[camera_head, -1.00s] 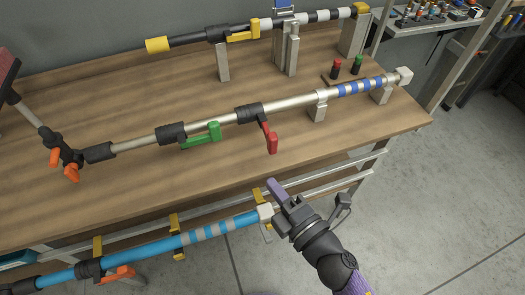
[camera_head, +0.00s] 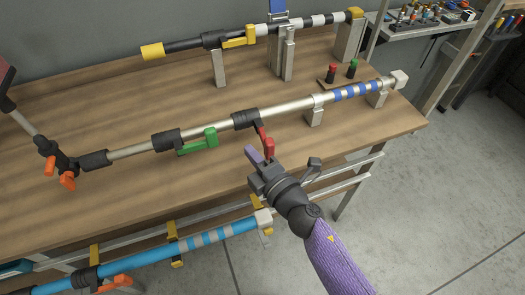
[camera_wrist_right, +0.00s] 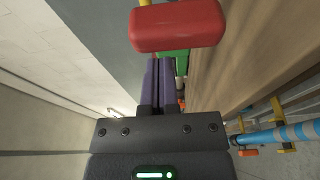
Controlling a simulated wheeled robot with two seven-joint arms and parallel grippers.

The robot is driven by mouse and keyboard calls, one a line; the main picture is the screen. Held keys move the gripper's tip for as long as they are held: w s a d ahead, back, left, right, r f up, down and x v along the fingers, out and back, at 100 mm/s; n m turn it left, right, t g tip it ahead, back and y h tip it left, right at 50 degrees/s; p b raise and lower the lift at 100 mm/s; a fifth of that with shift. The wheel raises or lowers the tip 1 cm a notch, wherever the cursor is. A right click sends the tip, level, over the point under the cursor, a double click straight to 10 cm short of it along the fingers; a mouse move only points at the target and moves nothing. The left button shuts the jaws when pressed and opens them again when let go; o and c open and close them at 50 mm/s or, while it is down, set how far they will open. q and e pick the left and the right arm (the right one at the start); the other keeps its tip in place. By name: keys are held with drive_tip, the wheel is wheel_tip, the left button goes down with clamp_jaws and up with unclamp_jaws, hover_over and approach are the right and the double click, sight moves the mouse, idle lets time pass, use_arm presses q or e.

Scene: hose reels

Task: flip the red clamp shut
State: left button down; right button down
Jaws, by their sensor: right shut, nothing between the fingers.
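The red clamp lever (camera_head: 267,145) hangs off a black fitting (camera_head: 246,119) on the silver pipe (camera_head: 285,108), sticking out towards the table's front edge, across the pipe. My right gripper (camera_head: 253,155) is shut and empty, its purple fingertips just left of the red lever. Part of the lever is hidden behind the gripper in the head view. In the right wrist view the lever's red end (camera_wrist_right: 178,25) is large, beyond the purple fingertips (camera_wrist_right: 165,65); I cannot tell if they touch. My left gripper is not in view.
A green clamp (camera_head: 198,142) lies along the same silver pipe, left of the red one. A black pipe with a yellow clamp (camera_head: 238,42) runs behind. A blue pipe (camera_head: 150,256) runs below the front edge.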

drive_tip(key=shift+w+d, duration=0.2)
drive_tip(key=shift+d, duration=0.85)
